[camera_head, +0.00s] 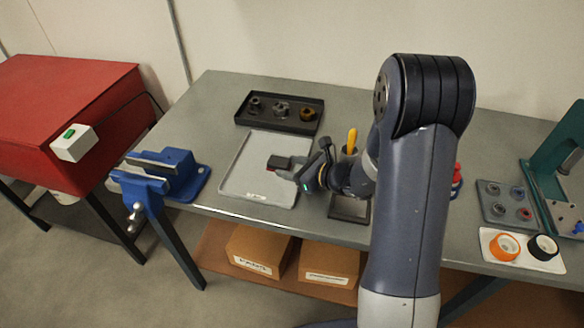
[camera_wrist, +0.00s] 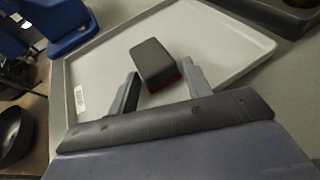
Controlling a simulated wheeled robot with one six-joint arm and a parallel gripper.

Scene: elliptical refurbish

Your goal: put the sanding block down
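The sanding block (camera_head: 276,162) is a small dark block with a red layer on its lower side. It lies at the right part of the pale grey tray (camera_head: 240,178). In the wrist view the block (camera_wrist: 154,62) is between and just beyond my two fingertips, slightly turned relative to them. My gripper (camera_head: 291,170) is low over the tray's right side. In the wrist view its fingers (camera_wrist: 160,78) are apart, on either side of the block, and look open. Any contact between fingers and block is hard to make out.
A black parts tray (camera_head: 262,121) with several fittings stands behind the grey tray. A blue vise (camera_head: 163,175) is to its left. A dark square holder (camera_head: 349,208) and a yellow-handled tool (camera_head: 351,140) are close to my gripper's right. The tray's left half is bare.

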